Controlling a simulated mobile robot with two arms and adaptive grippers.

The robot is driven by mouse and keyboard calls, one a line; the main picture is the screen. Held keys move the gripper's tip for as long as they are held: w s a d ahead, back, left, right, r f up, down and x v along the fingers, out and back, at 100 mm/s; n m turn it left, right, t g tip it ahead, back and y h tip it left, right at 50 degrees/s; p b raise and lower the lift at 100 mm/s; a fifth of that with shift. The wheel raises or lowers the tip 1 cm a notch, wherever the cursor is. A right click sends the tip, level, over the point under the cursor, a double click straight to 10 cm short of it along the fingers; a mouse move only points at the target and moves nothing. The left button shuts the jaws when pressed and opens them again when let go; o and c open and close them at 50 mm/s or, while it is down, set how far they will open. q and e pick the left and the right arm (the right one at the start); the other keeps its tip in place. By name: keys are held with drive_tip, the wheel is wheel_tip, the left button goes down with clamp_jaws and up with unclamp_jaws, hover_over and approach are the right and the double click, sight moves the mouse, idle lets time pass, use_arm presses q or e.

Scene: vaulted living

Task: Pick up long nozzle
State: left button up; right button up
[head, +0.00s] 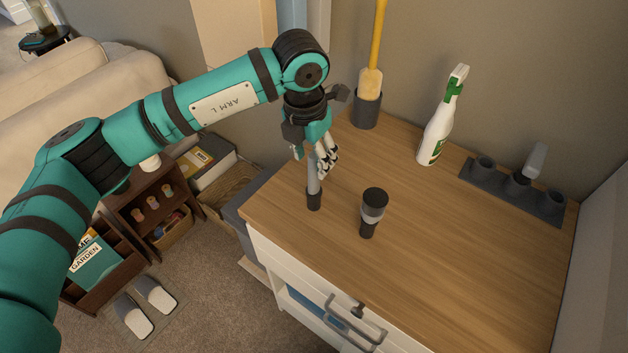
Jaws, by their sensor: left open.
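The long nozzle (314,187) appears to be the slim grey tube with a dark lower end standing upright near the left edge of the wooden cabinet top (450,250). My left gripper (312,158) is open and sits at the tube's upper end, with fingers pointing down. A shorter, wider black and grey nozzle (373,206) stands to the right, apart from the gripper. My right gripper is not in view.
A dark rack (512,191) with round holders and a pale grey piece (536,160) is at the right. A white and green spray bottle (437,132) and a dark cup (364,111) holding a yellow-handled brush stand at the back. The top's middle is clear.

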sight(315, 168)
use_arm(q)
drive_tip(key=f, duration=0.1)
drive_tip(key=f+p, duration=0.1)
drive_tip(key=f, duration=0.1)
drive_tip(key=w+f+p, duration=0.1)
drive_tip(key=shift+d+f, duration=0.15)
drive_tip(key=shift+d, duration=0.15)
drive_tip(key=shift+w+f, duration=0.1)
drive_tip(key=shift+f, duration=0.15)
clamp_jaws()
